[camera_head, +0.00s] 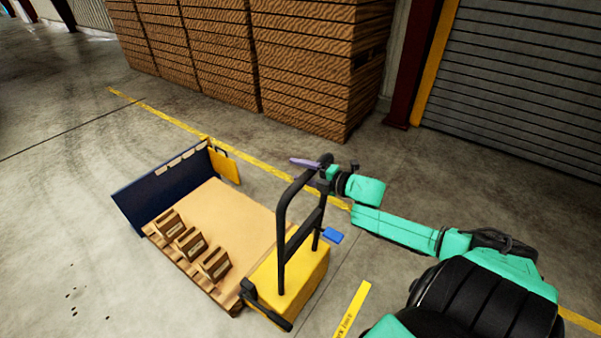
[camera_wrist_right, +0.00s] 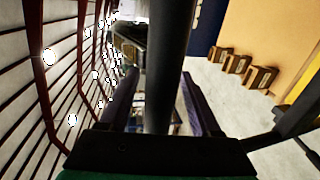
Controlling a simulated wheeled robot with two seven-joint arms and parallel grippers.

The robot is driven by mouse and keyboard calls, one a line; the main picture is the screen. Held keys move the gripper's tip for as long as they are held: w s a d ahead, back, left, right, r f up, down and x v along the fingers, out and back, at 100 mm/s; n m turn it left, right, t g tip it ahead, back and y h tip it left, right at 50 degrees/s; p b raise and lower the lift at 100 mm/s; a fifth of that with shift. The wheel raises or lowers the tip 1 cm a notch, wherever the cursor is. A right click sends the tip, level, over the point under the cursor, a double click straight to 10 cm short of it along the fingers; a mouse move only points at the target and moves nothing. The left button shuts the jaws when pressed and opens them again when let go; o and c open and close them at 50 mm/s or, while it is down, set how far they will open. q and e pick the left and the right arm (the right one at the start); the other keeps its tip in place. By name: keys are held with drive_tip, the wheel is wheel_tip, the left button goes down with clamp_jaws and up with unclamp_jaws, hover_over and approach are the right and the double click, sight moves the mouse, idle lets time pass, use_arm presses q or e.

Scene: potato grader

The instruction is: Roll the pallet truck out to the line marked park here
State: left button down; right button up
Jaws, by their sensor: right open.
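The pallet truck has a yellow body (camera_head: 292,278) and a black looped handle (camera_head: 281,220). It carries a pallet (camera_head: 228,212) with a tan top and a few small brown boxes along one edge. My right gripper (camera_head: 304,162) is at the top of the handle. In the right wrist view, a black handle bar (camera_wrist_right: 171,60) runs between the open fingers, which stand apart on both sides of it. I cannot tell whether they touch it. A yellow strip (camera_head: 351,311) with partly visible lettering lies on the floor, right of the truck. My left gripper is out of view.
A dark blue panel (camera_head: 165,186) stands at the pallet's far left edge. Tall stacks of brown slatted crates (camera_head: 310,70) stand behind, beyond a yellow floor line (camera_head: 160,115). A blue item (camera_head: 333,236) lies beside the truck. The floor at left is open.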

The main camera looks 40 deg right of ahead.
drive_tip(key=shift+d+f, duration=0.1)
clamp_jaws()
idle(1.3)
